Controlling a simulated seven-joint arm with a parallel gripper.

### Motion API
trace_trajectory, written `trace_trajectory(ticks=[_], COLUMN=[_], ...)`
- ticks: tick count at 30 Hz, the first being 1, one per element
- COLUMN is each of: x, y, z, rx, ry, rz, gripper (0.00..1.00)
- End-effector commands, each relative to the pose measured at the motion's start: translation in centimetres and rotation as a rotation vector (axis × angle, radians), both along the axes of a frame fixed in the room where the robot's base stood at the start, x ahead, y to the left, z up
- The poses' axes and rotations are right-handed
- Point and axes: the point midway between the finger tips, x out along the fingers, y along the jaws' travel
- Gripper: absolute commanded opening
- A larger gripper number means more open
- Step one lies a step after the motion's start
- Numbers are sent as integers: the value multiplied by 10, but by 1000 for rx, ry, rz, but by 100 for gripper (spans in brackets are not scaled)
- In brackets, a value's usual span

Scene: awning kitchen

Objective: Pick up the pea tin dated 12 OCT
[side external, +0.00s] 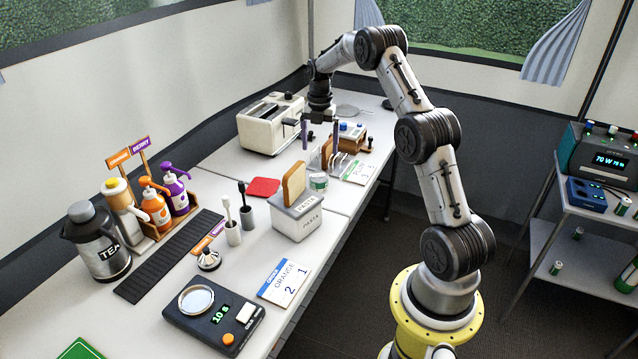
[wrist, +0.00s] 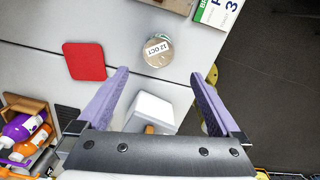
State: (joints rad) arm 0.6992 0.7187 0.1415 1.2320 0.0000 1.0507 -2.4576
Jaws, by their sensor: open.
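The pea tin (wrist: 158,52) shows in the wrist view from above, a round lid with a white label reading "12 OCT". In the side view the tin (side external: 318,182) stands upright on the table behind the pasta box, partly hidden by it. My gripper (side external: 320,138) is open and empty, held above the table with its fingers pointing down. In the wrist view my gripper (wrist: 159,73) has its two purple fingers spread wide, and the tin appears between and just beyond their tips, not touched.
A white pasta box (side external: 297,217) with a bread slice stands beside the tin, and it also shows between the fingers (wrist: 152,110). A red mat (side external: 263,187) lies left of the tin. A toast rack (side external: 335,158), a card (side external: 358,171) and a toaster (side external: 270,124) are farther back.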

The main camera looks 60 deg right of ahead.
Motion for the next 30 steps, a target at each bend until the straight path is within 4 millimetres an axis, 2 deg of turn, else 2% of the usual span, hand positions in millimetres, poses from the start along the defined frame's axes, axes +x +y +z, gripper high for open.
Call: trace_trajectory(ticks=[6,12,22,30], x=[0,0,0,2], y=[1,2,2,2], z=[-39,-70,-90,-127], rx=[2,1,1,0], ry=[4,1,1,0], rz=[0,1,1,1], gripper=[100,100,100,100])
